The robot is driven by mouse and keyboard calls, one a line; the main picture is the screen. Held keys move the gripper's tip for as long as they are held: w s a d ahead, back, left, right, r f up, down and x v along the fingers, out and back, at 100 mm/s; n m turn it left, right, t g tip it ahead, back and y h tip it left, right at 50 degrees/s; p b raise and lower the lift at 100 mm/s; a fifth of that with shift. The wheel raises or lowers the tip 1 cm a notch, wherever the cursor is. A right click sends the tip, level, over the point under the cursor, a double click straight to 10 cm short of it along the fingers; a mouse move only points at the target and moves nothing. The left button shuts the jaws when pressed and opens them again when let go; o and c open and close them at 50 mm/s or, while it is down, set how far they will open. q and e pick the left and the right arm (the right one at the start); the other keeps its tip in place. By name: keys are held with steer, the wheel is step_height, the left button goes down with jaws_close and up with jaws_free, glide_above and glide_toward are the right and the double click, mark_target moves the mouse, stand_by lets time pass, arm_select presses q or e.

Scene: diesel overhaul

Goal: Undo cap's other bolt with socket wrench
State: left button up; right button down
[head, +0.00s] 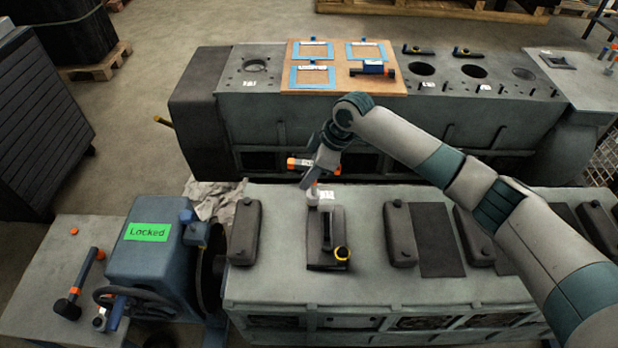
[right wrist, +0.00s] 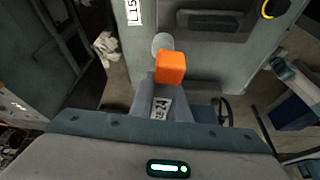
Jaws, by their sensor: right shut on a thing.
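My right gripper (head: 312,176) is shut on the socket wrench (head: 293,162), which has orange ends and a pale label. It holds the wrench above the far edge of the near engine block. The wrench's orange part (right wrist: 170,67) and its grey round socket (right wrist: 162,43) show in the right wrist view. In the head view the socket end points down beside the label at the dark opening plate. A dark part with a handle, perhaps the cap (head: 327,225), lies there with a yellow ring at its near end. I cannot make out a bolt or whether the socket touches one. My left gripper is out of view.
The near engine block (head: 360,285) carries several dark covers (head: 400,235). A blue machine with a green "Locked" sign (head: 146,232) and a handwheel stands at left. A hammer-like tool (head: 80,285) lies on the left table. A wooden board (head: 330,83) lies on the far block.

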steer(key=shift+s+f, duration=0.2)
steer(key=shift+f, duration=0.15)
steer(key=n+g+b, duration=0.1)
steer(key=n+b, duration=0.1)
steer(key=n, duration=0.1)
steer(key=shift+d+f, duration=0.1)
steer(key=shift+f, duration=0.1)
steer(key=n+g+b, duration=0.1)
steer(key=n, duration=0.1)
steer(key=n+b, duration=0.2)
steer(key=n+g+h+b, duration=0.1)
steer(key=n+b, duration=0.1)
steer(key=shift+s+d+g, duration=0.2)
steer(key=shift+s+g, duration=0.05)
steer(key=shift+g, duration=0.05)
steer(key=n+h+b, duration=0.1)
steer(key=n+b, duration=0.1)
steer(key=n+g+b, duration=0.1)
steer(key=n, duration=0.2)
steer(key=shift+s+d+r+n+h+b, duration=0.1)
steer(key=shift+s+d+n+h+b, duration=0.05)
steer(key=shift+n+h+b, duration=0.2)
steer(key=shift+d+r+n+h+b, duration=0.1)
steer(key=shift+n+h+b, duration=0.35)
steer(key=shift+n, duration=0.3)
steer(key=shift+s+r+n, duration=0.1)
steer(key=shift+n, duration=0.2)
steer(key=shift+r, duration=0.1)
